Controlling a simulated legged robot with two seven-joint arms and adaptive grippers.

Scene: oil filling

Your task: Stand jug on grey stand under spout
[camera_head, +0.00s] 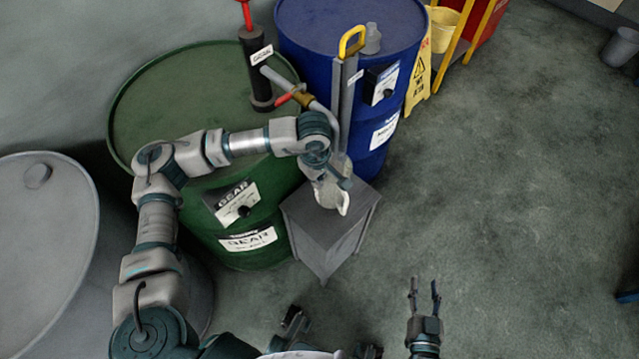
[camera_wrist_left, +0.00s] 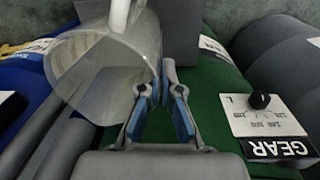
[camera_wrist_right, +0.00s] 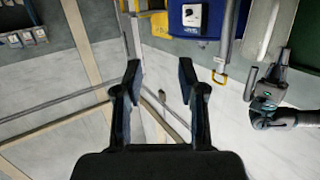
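A pale, translucent jug (camera_head: 328,196) is at the top of the grey stand (camera_head: 322,242), below a pump spout (camera_head: 334,128). My left gripper (camera_head: 335,180) is right at the jug and partly hides it in the head view. In the left wrist view the jug (camera_wrist_left: 105,75) fills the left side, its wall against or very near the left finger. The left fingers (camera_wrist_left: 163,100) are fairly close together; whether they pinch part of the jug is unclear. Contact between jug and stand is hidden. My right gripper (camera_head: 424,296) is open and empty, away over the floor.
A green GEAR drum (camera_head: 150,95) and a blue drum (camera_head: 300,30) stand behind the stand. A black pump (camera_head: 258,80) rises from the green drum. A grey drum (camera_head: 45,230) is at left. A yellow floor sign (camera_head: 418,75) stands at back right.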

